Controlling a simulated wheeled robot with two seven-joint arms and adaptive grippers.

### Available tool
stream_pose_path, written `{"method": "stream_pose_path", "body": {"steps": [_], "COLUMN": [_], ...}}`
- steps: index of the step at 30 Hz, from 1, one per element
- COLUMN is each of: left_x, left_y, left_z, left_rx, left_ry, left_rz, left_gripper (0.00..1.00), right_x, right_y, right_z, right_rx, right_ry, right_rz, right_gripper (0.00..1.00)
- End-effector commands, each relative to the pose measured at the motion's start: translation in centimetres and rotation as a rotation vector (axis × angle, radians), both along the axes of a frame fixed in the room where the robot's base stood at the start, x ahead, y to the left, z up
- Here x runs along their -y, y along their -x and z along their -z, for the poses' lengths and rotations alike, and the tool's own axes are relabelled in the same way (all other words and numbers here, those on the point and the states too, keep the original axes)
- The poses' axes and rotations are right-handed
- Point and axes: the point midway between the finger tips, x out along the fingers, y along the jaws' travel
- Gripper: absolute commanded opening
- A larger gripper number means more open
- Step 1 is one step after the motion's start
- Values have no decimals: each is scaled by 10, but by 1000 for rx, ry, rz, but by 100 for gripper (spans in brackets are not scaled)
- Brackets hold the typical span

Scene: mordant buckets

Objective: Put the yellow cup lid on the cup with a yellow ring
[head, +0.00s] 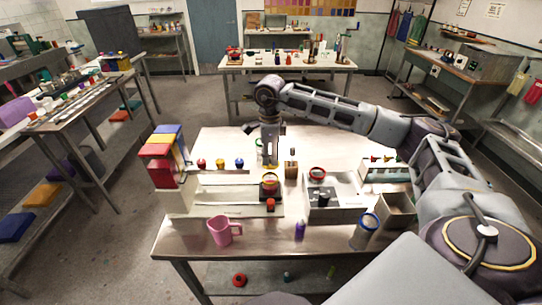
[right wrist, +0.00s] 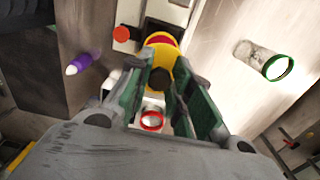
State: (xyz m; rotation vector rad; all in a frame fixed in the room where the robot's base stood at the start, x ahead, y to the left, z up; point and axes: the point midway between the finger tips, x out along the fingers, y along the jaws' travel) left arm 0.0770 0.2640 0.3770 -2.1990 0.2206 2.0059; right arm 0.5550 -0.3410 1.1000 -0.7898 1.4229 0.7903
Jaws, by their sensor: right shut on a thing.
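My right gripper (head: 269,160) points down over the middle of the table. In the right wrist view the gripper (right wrist: 160,90) is shut on the yellow cup lid (right wrist: 176,70), which has a dark knob. The lid also shows as a yellow strip below the fingers in the head view (head: 270,167). The cup with a yellow ring (head: 269,186) stands upright on the light tray, just in front of the gripper. In the right wrist view it (right wrist: 160,39) is partly hidden by the lid, and reddish colour shows inside its rim. The lid seems apart from the cup. My left gripper is not in view.
An orange-red piece (head: 270,204) lies in front of the cup. A red-ringed cup (head: 317,173) stands to the right, a green-ringed one (right wrist: 278,67) behind. A pink mug (head: 221,232), purple bottle (head: 300,231) and blue-ringed cup (head: 365,231) stand along the front.

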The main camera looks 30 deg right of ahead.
Motion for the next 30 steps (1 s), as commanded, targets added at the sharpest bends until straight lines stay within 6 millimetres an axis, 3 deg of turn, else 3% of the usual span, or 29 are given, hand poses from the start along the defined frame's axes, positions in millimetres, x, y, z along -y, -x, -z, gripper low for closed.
{"method": "stream_pose_path", "body": {"steps": [12,30], "left_x": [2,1], "left_y": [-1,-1], "left_z": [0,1], "left_rx": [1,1], "left_ry": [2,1], "left_rz": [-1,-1], "left_gripper": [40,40], "right_x": [-2,-1], "right_y": [-2,-2], "right_z": [0,1], "right_rx": [0,0], "right_ry": [0,0], "right_rz": [-249,-269], "right_gripper": [1,1]}}
